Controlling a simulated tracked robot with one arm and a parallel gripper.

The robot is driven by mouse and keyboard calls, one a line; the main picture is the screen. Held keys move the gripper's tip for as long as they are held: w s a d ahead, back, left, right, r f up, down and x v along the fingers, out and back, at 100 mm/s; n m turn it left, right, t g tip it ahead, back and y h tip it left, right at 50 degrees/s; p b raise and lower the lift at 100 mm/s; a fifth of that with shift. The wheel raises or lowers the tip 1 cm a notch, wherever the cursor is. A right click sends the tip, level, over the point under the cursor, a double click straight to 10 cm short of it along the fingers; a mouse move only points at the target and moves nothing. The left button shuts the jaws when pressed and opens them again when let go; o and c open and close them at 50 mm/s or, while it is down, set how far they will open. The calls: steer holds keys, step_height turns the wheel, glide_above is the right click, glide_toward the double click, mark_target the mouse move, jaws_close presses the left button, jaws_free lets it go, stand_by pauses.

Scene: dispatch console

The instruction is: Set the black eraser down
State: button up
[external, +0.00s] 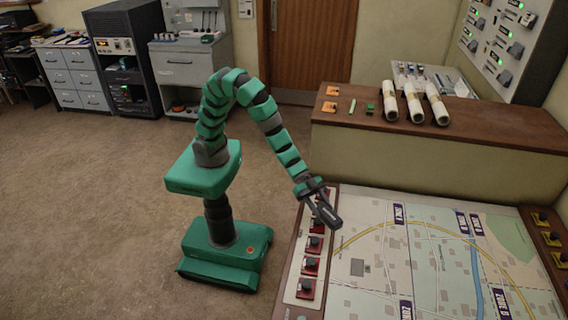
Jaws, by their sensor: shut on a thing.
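My gripper (328,216) is over the left edge of the map table (430,250), near the row of red-based buttons. It is tilted down to the right and shut on a dark thing, which I take to be the black eraser. The eraser is hard to tell from the dark fingers, so its outline is not clear. I cannot tell from this view how far the gripper is above the surface.
Red buttons (311,264) line the table's left edge; yellow ones (551,238) line the right. The brown ledge (450,118) behind carries white rolls (413,103), orange items (331,106) and a green block (370,109). Much of the map is clear.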

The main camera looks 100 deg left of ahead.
steer(key=shift+w+f, duration=0.1)
steer(key=shift+f, duration=0.3)
steer(key=shift+w+d+f, duration=0.1)
steer(key=shift+w+d, duration=0.05)
steer(key=shift+w, duration=0.1)
steer(key=w+d, duration=0.2)
steer(key=w, duration=0.2)
steer(key=w+d+f, duration=0.1)
steer(key=w+d, duration=0.1)
steer(key=w, duration=0.3)
steer(key=w+d, duration=0.3)
steer(key=w, duration=0.1)
steer(key=shift+w+d+f+p, duration=0.1)
steer(key=shift+w+f+p, duration=0.1)
steer(key=shift+p, duration=0.1)
steer(key=shift+f+b, duration=0.45)
steer(key=shift+f, duration=1.35)
steer(key=shift+r, duration=0.1)
steer(key=shift+f, duration=0.5)
steer(key=shift+s+f, duration=0.1)
steer(key=shift+f, duration=0.05)
